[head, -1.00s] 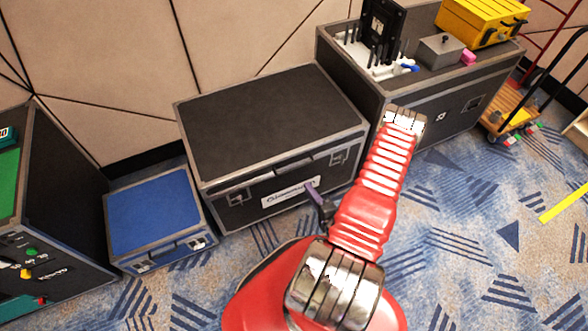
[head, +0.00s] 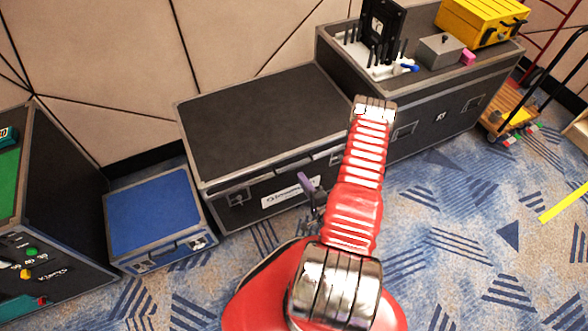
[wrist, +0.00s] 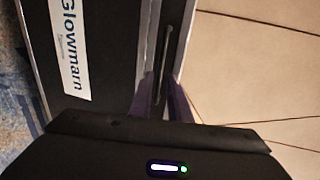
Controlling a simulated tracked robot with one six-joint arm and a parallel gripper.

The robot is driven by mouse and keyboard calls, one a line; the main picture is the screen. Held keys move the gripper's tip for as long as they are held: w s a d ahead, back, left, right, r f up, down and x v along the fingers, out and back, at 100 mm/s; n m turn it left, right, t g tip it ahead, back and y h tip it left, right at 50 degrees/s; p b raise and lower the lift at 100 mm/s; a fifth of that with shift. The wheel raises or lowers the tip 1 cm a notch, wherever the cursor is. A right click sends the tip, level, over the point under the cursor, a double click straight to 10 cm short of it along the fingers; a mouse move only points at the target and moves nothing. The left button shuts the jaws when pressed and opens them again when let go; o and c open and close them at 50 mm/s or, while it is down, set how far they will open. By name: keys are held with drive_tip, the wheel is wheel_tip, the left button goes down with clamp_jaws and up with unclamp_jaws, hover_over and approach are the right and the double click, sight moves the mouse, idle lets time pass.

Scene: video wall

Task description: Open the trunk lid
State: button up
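The black trunk (head: 262,115) with grey metal edges stands on the carpet against the wall, its lid shut. Its front bears a white label (head: 282,197), which also shows in the wrist view (wrist: 72,45). A dark handle strip (wrist: 163,65) runs along the lid's front edge in the wrist view. My gripper (wrist: 162,88) has purple fingers spread apart, one to each side of this strip in the picture. I cannot tell whether they touch it. In the head view the gripper (head: 307,184) is before the trunk's front; my red arm hides the trunk's right front.
A small blue case (head: 152,212) stands left of the trunk, and a dark cabinet (head: 62,190) further left. A taller black case (head: 440,112) on the right carries a yellow box (head: 482,20) and tools.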

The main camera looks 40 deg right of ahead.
sight(294, 169)
drive_tip(key=x, duration=0.8)
drive_tip(key=shift+d, duration=0.1)
drive_tip(key=shift+c, duration=0.5)
clamp_jaws()
drive_tip(key=shift+a, duration=0.2)
drive_tip(key=shift+d, duration=0.1)
